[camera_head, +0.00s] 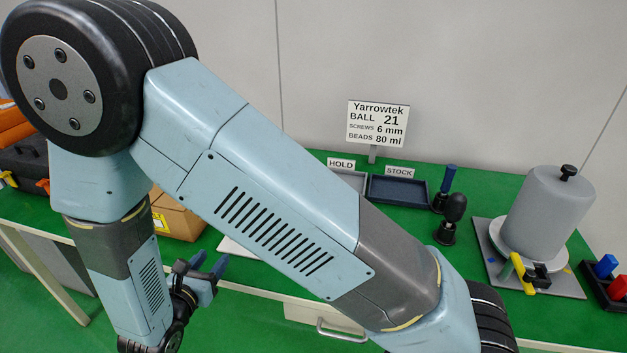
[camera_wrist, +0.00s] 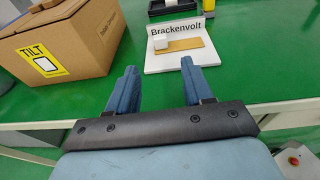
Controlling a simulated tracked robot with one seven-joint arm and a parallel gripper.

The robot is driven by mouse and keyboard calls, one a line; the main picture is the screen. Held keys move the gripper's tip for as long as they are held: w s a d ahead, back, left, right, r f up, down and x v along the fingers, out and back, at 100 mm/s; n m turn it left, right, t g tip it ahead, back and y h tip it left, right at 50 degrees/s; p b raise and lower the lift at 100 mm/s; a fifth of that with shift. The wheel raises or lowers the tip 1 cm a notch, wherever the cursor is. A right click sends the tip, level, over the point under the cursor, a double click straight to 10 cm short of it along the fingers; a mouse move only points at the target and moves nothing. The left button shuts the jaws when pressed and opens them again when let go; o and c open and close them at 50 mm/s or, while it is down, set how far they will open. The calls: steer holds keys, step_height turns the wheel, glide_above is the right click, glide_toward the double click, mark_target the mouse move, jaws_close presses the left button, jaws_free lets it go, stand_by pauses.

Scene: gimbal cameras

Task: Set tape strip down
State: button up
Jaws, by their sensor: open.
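My gripper (camera_wrist: 159,70) is open, with nothing between its two blue fingers in the wrist view. It also shows in the camera_head view (camera_head: 209,264), low on the left at the table's front edge. A flat tan strip (camera_wrist: 188,47), which looks like the tape strip, lies on a white board (camera_wrist: 160,63) marked Brackenvolt, beyond my fingertips and apart from them. In the camera_head view my arm hides most of that area, and I cannot make out the strip there.
A cardboard box (camera_wrist: 75,35) with a TILT label stands left of the board. Behind my arm are the HOLD tray (camera_head: 352,180) and the dark STOCK tray (camera_head: 398,190). A grey cylinder (camera_head: 548,212) stands at the right. Green table (camera_wrist: 275,65) is clear right of my fingers.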

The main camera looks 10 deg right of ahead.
steer(key=shift+w+d, duration=0.1)
steer(key=w+d+r+m+g+h, duration=0.2)
steer(key=d+r+m+g, duration=0.3)
steer(key=d+r+m, duration=0.5)
steer(key=w+d+r+m+g+h, duration=0.25)
steer(key=d+r+m+g, duration=0.35)
steer(key=d, duration=0.7)
steer(key=s+d+r+m+t+y, duration=0.1)
steer(key=s+d+r+m+y, duration=0.9)
steer(key=s+d+r+m, duration=0.3)
step_height(320, 180, up, 2)
steer(key=d+m, duration=0.2)
steer(key=m, duration=0.1)
steer(key=shift+s+d+r+t, duration=0.15)
steer(key=shift+d+r+t, duration=0.1)
steer(key=shift+d+t, duration=0.15)
steer(key=shift+c, duration=0.8)
